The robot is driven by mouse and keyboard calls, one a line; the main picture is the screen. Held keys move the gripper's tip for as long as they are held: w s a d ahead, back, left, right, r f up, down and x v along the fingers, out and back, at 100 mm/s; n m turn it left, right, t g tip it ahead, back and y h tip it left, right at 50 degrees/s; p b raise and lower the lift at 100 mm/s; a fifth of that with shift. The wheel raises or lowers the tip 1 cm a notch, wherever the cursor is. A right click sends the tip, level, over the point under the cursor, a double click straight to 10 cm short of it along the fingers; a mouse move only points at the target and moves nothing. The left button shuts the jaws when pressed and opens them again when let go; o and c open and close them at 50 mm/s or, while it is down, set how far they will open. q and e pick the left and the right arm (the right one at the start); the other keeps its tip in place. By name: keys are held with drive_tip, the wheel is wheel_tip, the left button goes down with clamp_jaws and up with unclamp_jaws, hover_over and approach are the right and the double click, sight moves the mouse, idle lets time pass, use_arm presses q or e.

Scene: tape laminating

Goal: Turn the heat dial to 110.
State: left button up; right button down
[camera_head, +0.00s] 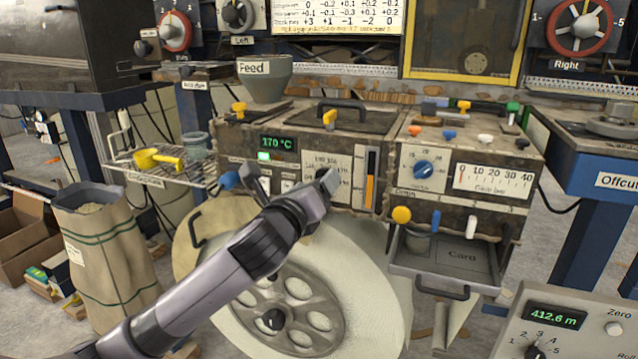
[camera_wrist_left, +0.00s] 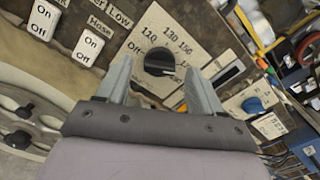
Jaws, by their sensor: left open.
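The heat dial (camera_wrist_left: 160,62) is a round black knob on a pale plate, with "Off" and a ring of numbers around it. Its exact pointer direction is hard to read. My left gripper (camera_wrist_left: 161,78) is open, its two fingers on either side of the dial in this view, with nothing held. I cannot tell whether they touch it. In the head view my left gripper (camera_head: 326,181) is at the machine's front and mostly hides the dial. The green display (camera_head: 279,143) above left of it reads 170 °C. My right gripper is not in view.
On/off switches (camera_wrist_left: 89,45) are left of the dial. An orange vertical gauge (camera_head: 370,178) and a blue knob (camera_head: 423,169) are to its right. A large pale roller (camera_head: 300,290) is below my arm. An open drawer (camera_head: 445,262) sticks out at lower right.

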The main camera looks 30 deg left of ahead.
use_arm(q)
drive_tip(key=shift+x, duration=1.05)
drive_tip(key=c, duration=1)
